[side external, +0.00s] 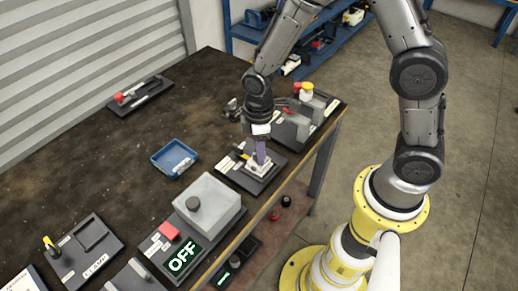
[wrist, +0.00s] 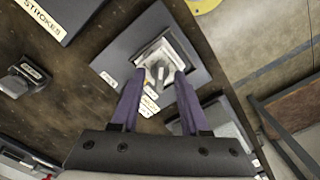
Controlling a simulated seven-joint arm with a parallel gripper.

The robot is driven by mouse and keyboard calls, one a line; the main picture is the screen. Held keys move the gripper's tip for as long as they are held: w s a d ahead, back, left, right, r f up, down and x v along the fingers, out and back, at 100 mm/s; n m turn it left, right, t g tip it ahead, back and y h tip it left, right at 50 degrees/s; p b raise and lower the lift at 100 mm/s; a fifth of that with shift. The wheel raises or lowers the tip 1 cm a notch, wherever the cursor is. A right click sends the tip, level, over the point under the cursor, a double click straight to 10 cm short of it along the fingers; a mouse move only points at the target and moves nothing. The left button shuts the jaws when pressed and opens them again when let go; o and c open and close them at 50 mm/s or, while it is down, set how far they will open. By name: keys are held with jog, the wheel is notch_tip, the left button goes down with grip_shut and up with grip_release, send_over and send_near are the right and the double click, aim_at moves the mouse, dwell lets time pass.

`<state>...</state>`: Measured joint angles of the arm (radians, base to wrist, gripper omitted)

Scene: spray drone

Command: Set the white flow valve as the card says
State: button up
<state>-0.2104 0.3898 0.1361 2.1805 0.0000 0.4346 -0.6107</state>
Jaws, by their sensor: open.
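A white part that looks like the flow valve (side external: 261,165) sits on a dark plate near the table's right edge. In the wrist view the white valve (wrist: 158,60) has a square base with a grey piece on top, and small labels lie around it. My gripper (side external: 260,150) is right above it, pointing down. Its purple fingers stand apart in the wrist view (wrist: 160,84), with the valve just beyond and between the tips; contact cannot be told. A white card-like sheet (side external: 20,283) is cut off at the lower left; its text is unreadable.
A blue tray (side external: 174,156) lies left of the valve plate. A block with red and yellow knobs (side external: 306,108) stands behind. The table's middle left is clear.

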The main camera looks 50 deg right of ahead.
grip_shut()
jog(key=shift+m, duration=0.5)
jog(key=m, duration=0.3)
jog(key=shift+m, duration=2.6)
jog(key=shift+w, duration=0.1)
grip_release()
jog(key=shift+r, duration=0.1)
